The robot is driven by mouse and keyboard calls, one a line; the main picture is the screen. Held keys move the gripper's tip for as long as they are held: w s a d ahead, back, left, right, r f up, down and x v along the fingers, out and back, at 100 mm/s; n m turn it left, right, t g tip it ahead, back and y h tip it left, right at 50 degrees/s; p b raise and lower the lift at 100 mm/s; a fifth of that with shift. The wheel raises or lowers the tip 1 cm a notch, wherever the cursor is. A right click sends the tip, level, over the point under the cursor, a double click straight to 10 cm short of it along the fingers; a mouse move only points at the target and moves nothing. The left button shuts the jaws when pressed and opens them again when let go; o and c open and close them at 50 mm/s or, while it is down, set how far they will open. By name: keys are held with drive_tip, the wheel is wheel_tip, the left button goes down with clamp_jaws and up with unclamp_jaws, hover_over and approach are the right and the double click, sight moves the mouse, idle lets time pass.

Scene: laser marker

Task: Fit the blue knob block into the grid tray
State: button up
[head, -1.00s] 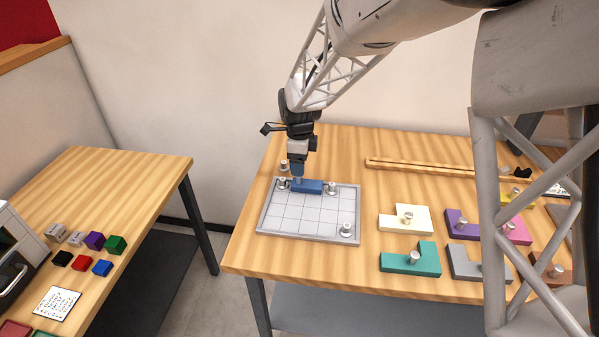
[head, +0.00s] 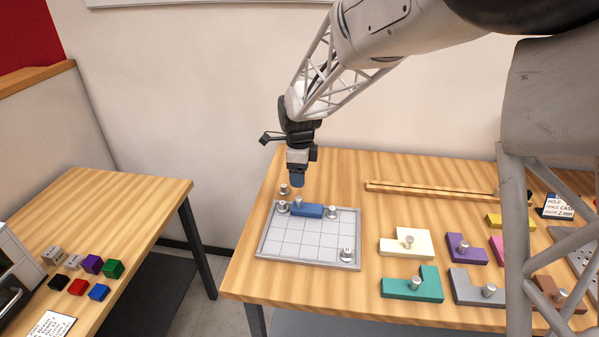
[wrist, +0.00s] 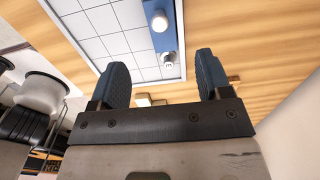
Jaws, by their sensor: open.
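The blue knob block (head: 313,211) lies along the back row of the pale grid tray (head: 300,237), between two silver pegs. Its silver knob (head: 298,203) stands up at its left end. I cannot tell whether the block sits fully flush. My gripper (head: 297,184) hangs above the block's knob, apart from it, pointing down. In the wrist view my gripper's two blue fingers (wrist: 163,68) are wide apart with nothing between them. That view also shows the blue block (wrist: 165,40) and part of the grid tray (wrist: 112,20) beyond the fingertips.
Cream (head: 406,244), teal (head: 412,288), purple (head: 466,249) and grey (head: 480,287) knob blocks lie to the right. A wooden rail (head: 430,190) lies behind.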

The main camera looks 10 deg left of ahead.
idle(0.3)
drive_tip(key=s+d+r+n+t, duration=0.1)
drive_tip(key=s+d+r+n, duration=0.3)
drive_tip(key=s+d+r, duration=0.4)
drive_tip(key=s+d+r+n, duration=0.35)
drive_tip(key=s+d, duration=0.25)
drive_tip(key=d, duration=0.4)
drive_tip(key=s+d+n, duration=0.5)
drive_tip(key=s+d, duration=0.1)
drive_tip(key=s, duration=0.5)
drive_tip(key=s+d+n+t, duration=0.1)
drive_tip(key=s+d+n, duration=0.4)
drive_tip(key=s, duration=0.6)
drive_tip(key=shift+d+t, duration=0.3)
drive_tip(key=shift+d, duration=0.3)
